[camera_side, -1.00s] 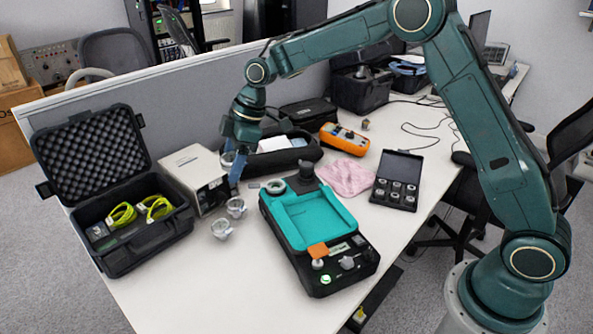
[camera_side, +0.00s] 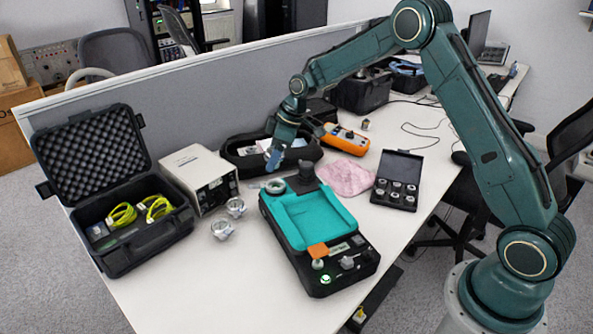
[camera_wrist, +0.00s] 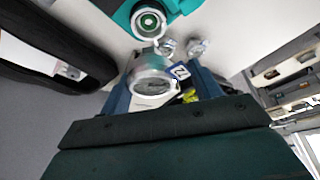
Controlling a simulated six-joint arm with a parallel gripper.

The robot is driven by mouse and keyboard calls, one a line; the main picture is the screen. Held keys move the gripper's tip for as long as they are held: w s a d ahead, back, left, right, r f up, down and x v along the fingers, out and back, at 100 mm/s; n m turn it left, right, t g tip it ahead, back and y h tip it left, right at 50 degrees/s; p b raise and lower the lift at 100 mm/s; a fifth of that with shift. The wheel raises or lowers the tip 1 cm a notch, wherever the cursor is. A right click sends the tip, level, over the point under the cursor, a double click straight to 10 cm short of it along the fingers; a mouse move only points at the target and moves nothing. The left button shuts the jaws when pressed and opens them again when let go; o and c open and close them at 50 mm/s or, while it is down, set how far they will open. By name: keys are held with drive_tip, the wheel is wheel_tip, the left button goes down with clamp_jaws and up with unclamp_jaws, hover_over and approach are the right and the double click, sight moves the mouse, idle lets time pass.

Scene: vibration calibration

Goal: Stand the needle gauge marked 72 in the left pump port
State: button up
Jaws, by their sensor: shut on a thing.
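My gripper (camera_side: 275,158) is shut on a needle gauge (camera_wrist: 152,82), a round, pale-rimmed dial between my two blue fingers in the wrist view. A blue-edged tag (camera_wrist: 180,71) beside it seems to read 72, small and tilted. In the side view my fingers largely hide the gauge. The pump (camera_side: 318,212) is a black case with a teal top. Its left port (camera_side: 275,187) is a pale ring at the back left corner. In the wrist view the port (camera_wrist: 148,22) shows a dark green centre and lies ahead of the gauge, apart from it.
Two other gauges (camera_side: 236,207) (camera_side: 221,229) stand on the table left of the pump. A dark column (camera_side: 306,176) rises beside the port. A grey-white box (camera_side: 200,178), an open black case (camera_side: 130,245) and a black pouch (camera_side: 245,160) are near. A pink cloth (camera_side: 346,177) lies right.

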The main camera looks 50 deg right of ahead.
sight(279, 166)
drive_tip(key=shift+f, duration=0.25)
drive_tip(key=shift+f, duration=3)
drive_tip(key=shift+f, duration=0.3)
drive_tip(key=o, duration=1.1)
drive_tip(key=shift+o, duration=0.2)
drive_tip(key=shift+r, duration=0.15)
drive_tip(key=v, duration=1.3)
drive_tip(key=shift+r, duration=0.3)
